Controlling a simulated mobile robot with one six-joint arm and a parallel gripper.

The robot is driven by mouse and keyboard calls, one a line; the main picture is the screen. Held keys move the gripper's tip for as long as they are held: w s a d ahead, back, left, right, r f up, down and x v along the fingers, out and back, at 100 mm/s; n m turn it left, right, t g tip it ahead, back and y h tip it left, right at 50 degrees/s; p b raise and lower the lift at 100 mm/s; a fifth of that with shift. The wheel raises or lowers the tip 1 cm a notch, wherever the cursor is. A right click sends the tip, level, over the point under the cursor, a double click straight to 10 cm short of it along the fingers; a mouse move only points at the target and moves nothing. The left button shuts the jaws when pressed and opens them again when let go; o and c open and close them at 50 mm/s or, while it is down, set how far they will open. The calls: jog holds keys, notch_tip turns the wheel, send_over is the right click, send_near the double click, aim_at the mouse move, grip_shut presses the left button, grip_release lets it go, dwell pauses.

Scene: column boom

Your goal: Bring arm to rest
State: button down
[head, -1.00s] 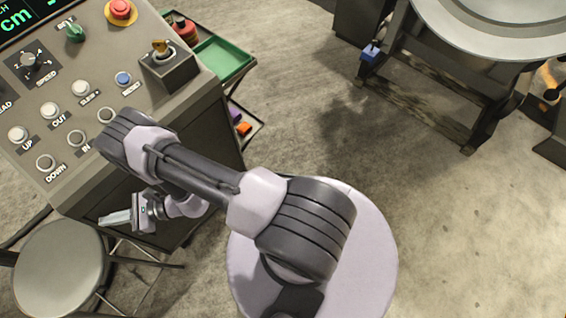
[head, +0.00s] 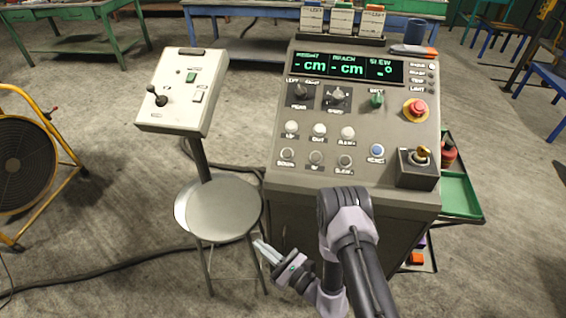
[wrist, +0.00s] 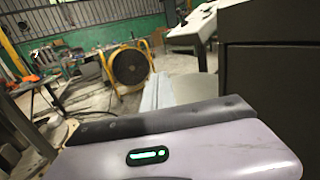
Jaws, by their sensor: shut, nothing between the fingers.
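My gripper (head: 268,252) shows low in the middle of the head view, in front of the control console (head: 362,130). Its two pale fingers are together with nothing between them. They point up and left, near the round stool (head: 222,208). My arm is folded, with its elbow in front of the console's lower panel. In the wrist view, the pale fingers (wrist: 158,92) show beyond my wrist housing, partly hidden by it.
A tilted control box with a joystick (head: 183,90) stands behind the stool. An opened green tray (head: 461,196) sits right of the console. A yellow-framed fan (head: 22,165) is at far left. A cable (head: 110,268) crosses the floor.

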jog(key=s+a+r+n+g+y, duration=0.15)
jog(key=r+n+g, duration=0.25)
jog(key=r, duration=0.5)
jog(key=a+r+n+g+y, duration=0.3)
jog(key=r+n+g, duration=0.1)
jog(key=r, duration=0.4)
jog(key=s+d+r+n+g+h, duration=0.1)
jog(key=s+r+n+g+h, duration=0.3)
jog(key=s+r+n+g, duration=0.55)
jog(key=s+d+r+n+t+h, duration=0.2)
jog(key=s+d+r+t+h, duration=0.1)
jog(key=s+d+r+h, duration=0.3)
jog(key=d+r+t+h, duration=0.2)
jog(key=d+t+h, duration=0.1)
jog(key=d, duration=0.5)
jog(key=s+d+r+n+t+h, duration=0.1)
jog(key=d+t+h, duration=0.3)
jog(key=d+t, duration=0.2)
jog(key=shift+d+r, duration=0.35)
jog(key=shift+d, duration=0.55)
jog(key=shift+n, duration=0.25)
